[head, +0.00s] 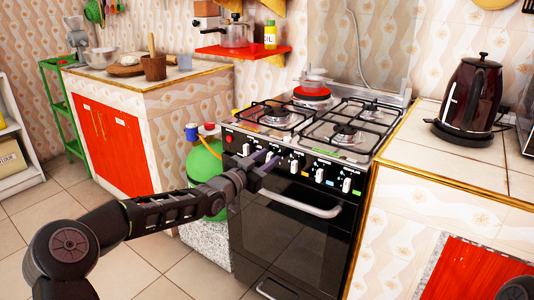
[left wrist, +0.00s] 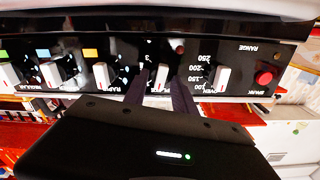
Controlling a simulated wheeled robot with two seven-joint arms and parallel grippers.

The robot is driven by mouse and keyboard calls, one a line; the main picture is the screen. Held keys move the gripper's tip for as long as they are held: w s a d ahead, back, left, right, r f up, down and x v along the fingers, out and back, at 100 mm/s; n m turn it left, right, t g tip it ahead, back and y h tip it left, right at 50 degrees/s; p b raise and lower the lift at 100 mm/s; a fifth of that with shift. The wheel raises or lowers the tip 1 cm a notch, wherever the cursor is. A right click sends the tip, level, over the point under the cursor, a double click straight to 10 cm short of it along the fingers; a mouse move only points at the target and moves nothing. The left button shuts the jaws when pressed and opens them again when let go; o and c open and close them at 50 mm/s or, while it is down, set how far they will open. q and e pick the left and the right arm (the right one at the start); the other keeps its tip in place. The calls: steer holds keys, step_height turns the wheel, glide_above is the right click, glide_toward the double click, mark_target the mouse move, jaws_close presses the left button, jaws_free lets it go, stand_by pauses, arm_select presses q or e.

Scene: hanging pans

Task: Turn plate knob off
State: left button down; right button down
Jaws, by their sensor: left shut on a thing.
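The black stove (head: 300,215) has a front panel with a row of white knobs. My left gripper (head: 272,161) reaches the panel from the left. In the left wrist view, which shows the panel upside down, its two dark fingers are on either side of a white knob (left wrist: 162,79), shut on it. Its label is mostly hidden. The oven knob (left wrist: 222,78) and a knob with an orange mark (left wrist: 102,76) flank it. My right gripper is not in view.
A red button (left wrist: 265,78) sits at the panel's end. The oven door handle (head: 308,206) juts out below the knobs. A green gas cylinder (head: 204,160) stands left of the stove. A dark kettle (head: 474,96) is on the right counter.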

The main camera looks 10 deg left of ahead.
arm_select(q)
steer(key=shift+n+p, duration=0.55)
steer(key=shift+n, duration=0.55)
steer(key=shift+a, duration=0.1)
steer(key=c, duration=1)
jaws_free()
steer(key=shift+c, duration=0.2)
steer(key=p+v, duration=0.1)
steer(key=v, duration=0.6)
steer(key=shift+s, duration=0.35)
steer(key=shift+a+f, duration=0.1)
